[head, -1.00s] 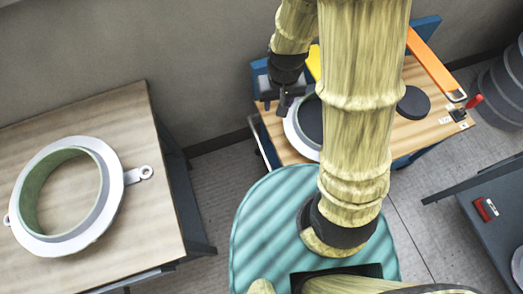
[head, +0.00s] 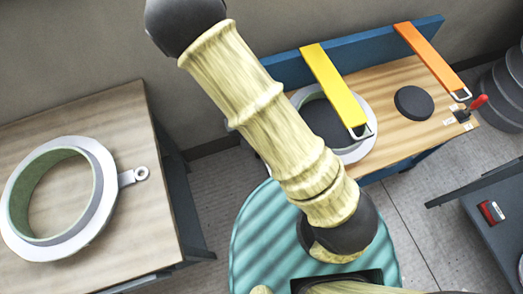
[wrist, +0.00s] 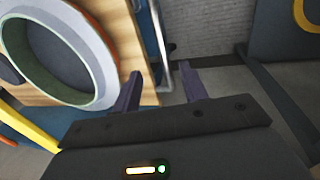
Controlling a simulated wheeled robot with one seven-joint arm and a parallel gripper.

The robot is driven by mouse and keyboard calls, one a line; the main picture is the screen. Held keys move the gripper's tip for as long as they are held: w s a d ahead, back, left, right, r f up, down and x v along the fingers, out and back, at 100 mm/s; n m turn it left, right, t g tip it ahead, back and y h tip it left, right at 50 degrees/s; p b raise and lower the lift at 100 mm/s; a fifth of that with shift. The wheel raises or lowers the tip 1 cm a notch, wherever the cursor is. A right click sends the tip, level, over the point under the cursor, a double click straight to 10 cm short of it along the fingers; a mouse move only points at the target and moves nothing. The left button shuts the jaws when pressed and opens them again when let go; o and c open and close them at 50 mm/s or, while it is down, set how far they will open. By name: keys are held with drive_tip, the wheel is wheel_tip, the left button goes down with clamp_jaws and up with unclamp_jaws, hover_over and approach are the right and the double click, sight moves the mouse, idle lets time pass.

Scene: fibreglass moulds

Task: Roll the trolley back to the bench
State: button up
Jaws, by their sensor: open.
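A wooden-topped unit (head: 400,145) with a blue back panel stands at the back, right of centre; I cannot tell for sure whether it is the trolley. It bears a white ring mould (head: 366,141). In the wrist view a grey metal rail (wrist: 160,40) runs along the edge of a wooden top beside a ring mould (wrist: 100,65). My gripper (wrist: 162,80) is open and empty, its fingers near that rail; I cannot tell whether they touch it. The head view does not show my gripper. A wooden-topped bench (head: 130,110) on the left carries a white ring mould with green inside (head: 102,205).
Floor shows between the left bench and the unit.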

drive_tip(key=d+f, duration=0.1)
drive_tip(key=f, duration=0.4)
drive_tip(key=d+f, duration=0.1)
drive_tip(key=f, duration=0.5)
drive_tip(key=w+d+f+b, duration=0.1)
drive_tip(key=f, duration=0.5)
drive_tip(key=shift+d, duration=0.1)
drive_tip(key=shift+r, duration=0.1)
clamp_jaws()
